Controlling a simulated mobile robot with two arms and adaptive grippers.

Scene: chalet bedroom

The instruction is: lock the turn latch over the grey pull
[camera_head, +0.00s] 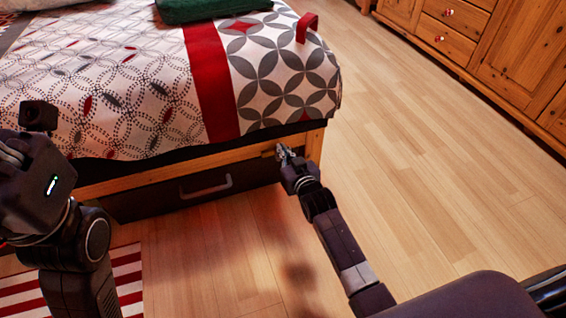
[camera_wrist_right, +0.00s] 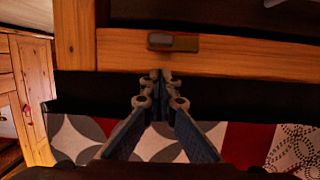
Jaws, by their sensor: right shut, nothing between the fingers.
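The grey pull (camera_head: 205,188) is on the dark drawer front (camera_head: 150,203) under the bed; only a bit of it shows at the top edge of the right wrist view (camera_wrist_right: 275,2). The turn latch (camera_wrist_right: 173,41) is a small brownish block on the wooden bed rail, lying lengthwise along it. In the head view it is small beside my right gripper (camera_head: 284,152). My right gripper is shut and empty at the rail near the bed corner. In the right wrist view its fingertips (camera_wrist_right: 160,76) appear just below the latch, apart from it. My left gripper (camera_head: 14,152) is at the left edge, its fingers unclear.
The bed (camera_head: 120,70) has a patterned cover with red bands and a green item (camera_head: 205,10) on top. A striped rug (camera_head: 125,280) lies at the lower left. Wooden cabinets (camera_head: 490,45) stand at the upper right. The floor (camera_head: 430,190) between is clear.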

